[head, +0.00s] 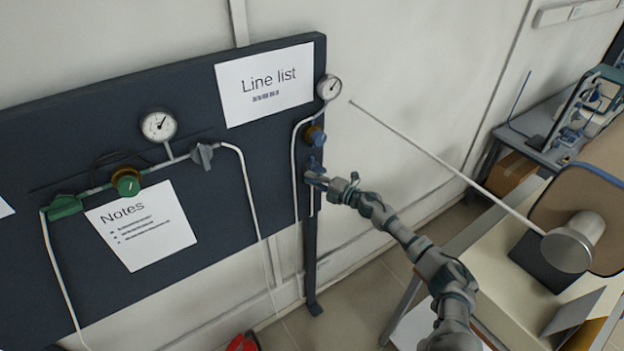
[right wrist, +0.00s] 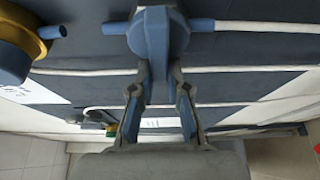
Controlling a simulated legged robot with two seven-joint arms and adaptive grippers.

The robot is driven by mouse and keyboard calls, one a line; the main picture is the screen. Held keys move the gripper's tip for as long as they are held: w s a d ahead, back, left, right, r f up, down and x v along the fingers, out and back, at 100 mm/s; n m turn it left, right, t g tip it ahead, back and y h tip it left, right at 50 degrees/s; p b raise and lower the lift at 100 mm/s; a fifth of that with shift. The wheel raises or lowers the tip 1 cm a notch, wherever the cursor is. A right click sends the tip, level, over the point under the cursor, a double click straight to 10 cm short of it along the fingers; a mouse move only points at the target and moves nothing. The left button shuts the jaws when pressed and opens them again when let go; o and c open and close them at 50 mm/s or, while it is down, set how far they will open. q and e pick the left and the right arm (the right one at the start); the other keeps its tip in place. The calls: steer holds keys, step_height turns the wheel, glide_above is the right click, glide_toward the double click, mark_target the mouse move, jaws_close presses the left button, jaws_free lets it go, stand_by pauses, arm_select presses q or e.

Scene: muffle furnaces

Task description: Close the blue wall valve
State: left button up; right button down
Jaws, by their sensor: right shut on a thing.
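The blue wall valve (head: 315,165) sits low on the right edge of the dark wall panel, below a round gauge. In the right wrist view the valve (right wrist: 158,32) is near the top centre, with its handle pointing down between my fingers. My right gripper (head: 317,180) reaches it from the lower right, and in the right wrist view its fingers (right wrist: 160,76) are shut on the handle from both sides. The fingers partly hide the handle. My left gripper is not in view.
A blue and brass regulator (head: 315,135) and a gauge (head: 329,87) are just above the valve. A grey valve (head: 204,154) and a green valve (head: 65,207) are on the panel (head: 270,160) to the left. A table (head: 515,275) stands at the right.

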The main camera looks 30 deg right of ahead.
steer(key=shift+f, duration=0.35)
steer(key=c, duration=1.2)
jaws_free()
steer(key=shift+c, duration=0.2)
steer(key=shift+o, duration=0.5)
steer(key=shift+d+r, duration=0.15)
steer(key=shift+d, duration=0.1)
steer(key=v, duration=1.1)
steer(key=shift+s+d, duration=0.2)
steer(key=shift+s, duration=0.15)
